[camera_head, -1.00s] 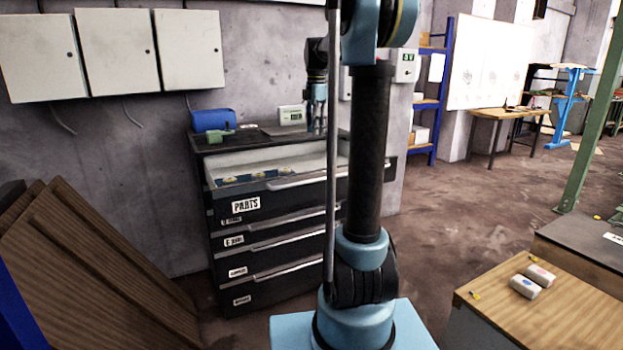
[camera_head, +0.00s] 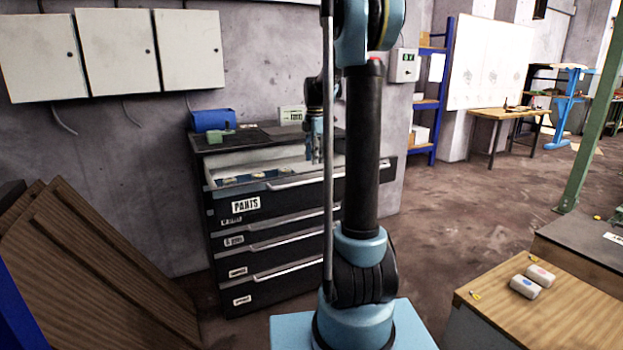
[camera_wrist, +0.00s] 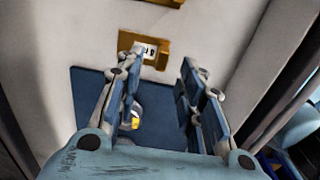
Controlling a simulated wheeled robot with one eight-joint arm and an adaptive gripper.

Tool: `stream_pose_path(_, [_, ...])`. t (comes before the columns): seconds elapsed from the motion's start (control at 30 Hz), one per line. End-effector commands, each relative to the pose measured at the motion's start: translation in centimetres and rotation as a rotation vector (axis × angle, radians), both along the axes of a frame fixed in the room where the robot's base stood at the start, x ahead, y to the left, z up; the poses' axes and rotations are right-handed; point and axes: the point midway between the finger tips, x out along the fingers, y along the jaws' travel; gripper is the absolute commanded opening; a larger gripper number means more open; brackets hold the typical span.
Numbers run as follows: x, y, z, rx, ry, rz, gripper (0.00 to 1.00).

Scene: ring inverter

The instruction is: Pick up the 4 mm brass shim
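In the wrist view my gripper (camera_wrist: 158,72) is open, with nothing between its fingers. It points down into the open top drawer (camera_head: 222,164). A brass-coloured piece with a small white label (camera_wrist: 154,50) lies beyond the fingertips on the pale drawer floor; the mark on the label looks like a 4, though it is small. I cannot tell for sure that this piece is the shim. In the head view my gripper (camera_head: 315,152) hangs above the drawer's right part.
A blue mat (camera_wrist: 160,150) lies under my gripper, with a yellow-and-white item (camera_wrist: 135,122) partly hidden by the left finger. Another brass-coloured piece (camera_wrist: 167,2) shows at the top edge. Drawer walls stand on both sides. A blue box (camera_head: 212,120) sits on the cabinet top.

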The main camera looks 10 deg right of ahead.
Motion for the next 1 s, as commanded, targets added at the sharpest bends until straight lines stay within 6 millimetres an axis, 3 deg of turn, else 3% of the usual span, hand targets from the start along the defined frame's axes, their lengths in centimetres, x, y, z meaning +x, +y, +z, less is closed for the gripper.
stream_pose_path(0.17, [0.0,0.0,-0.8,0.0,0.0,0.0,0.35])
stream_pose_path(0.53, [-0.4,0.2,-5.2,0.0,0.0,0.0,0.35])
stream_pose_path(0.87, [-0.4,0.2,-5.6,0.0,0.0,0.0,0.35])
stream_pose_path(1.0, [-0.4,0.2,-5.6,0.0,0.0,0.0,0.03])
